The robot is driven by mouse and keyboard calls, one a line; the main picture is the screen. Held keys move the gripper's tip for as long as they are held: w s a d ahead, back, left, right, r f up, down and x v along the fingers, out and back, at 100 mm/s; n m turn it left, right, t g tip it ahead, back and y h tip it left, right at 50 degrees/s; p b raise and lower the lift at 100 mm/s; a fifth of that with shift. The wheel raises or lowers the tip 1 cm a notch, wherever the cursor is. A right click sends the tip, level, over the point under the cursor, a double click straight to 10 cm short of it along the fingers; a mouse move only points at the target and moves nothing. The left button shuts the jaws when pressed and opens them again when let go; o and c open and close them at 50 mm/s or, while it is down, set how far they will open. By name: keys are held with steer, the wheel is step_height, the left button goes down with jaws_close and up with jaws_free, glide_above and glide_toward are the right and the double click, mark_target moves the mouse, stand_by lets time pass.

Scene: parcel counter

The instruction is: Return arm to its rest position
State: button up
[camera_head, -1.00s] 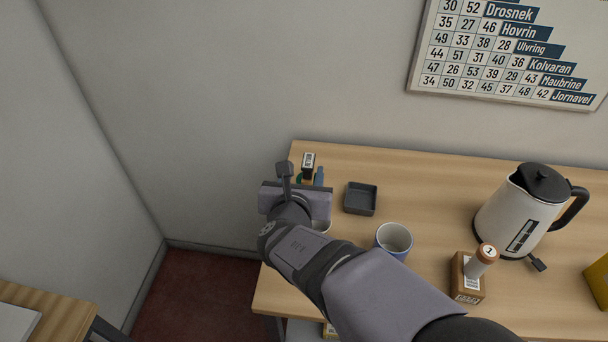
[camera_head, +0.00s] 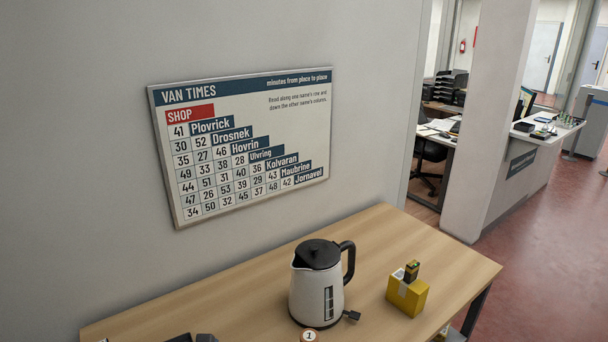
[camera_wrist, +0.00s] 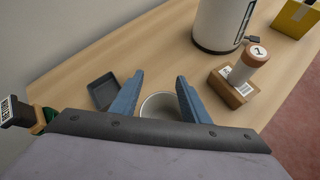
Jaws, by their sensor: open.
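My gripper (camera_wrist: 160,75) shows in the wrist view with its two blue fingers apart and nothing held between them. A white cup (camera_wrist: 160,104) shows between and beyond the fingers, partly hidden by the gripper body; I cannot tell how far below it is. The fingers are over the wooden table (camera_wrist: 75,68). In the head view only a dark grey piece at the bottom edge, perhaps of my arm, shows, and the gripper cannot be made out there.
A dark tray (camera_wrist: 103,90) lies left of the fingers. A wooden-handled stamp (camera_wrist: 243,72) on a block stands to the right. A kettle (camera_head: 318,291) and a yellow box (camera_head: 407,296) stand on the table. A labelled black item (camera_wrist: 16,112) is at far left.

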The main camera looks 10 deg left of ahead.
steer(key=d+f+m+g+h+p, duration=0.15)
steer(key=d+m+h, duration=0.45)
steer(key=d, duration=1.1)
steer(key=s+d+f+m+g+y+b, duration=0.1)
steer(key=s+d+f+m+g, duration=0.1)
steer(key=d+m, duration=0.5)
steer(key=s+d+f+m+g+y+b, duration=0.1)
steer(key=s+d+f+m+g+y, duration=0.1)
steer(key=s+d+m+g, duration=0.2)
steer(key=s+d+f+m+g+y+b, duration=0.1)
steer(key=s+d+f+m+g, duration=0.1)
steer(key=d+m, duration=0.8)
steer(key=s+m+g, duration=0.1)
steer(key=m, duration=0.6)
steer(key=shift+s+f+m+b, duration=0.3)
steer(key=shift+f+m+b, duration=0.05)
steer(key=shift+m+b, duration=0.05)
steer(key=shift+a, duration=0.1)
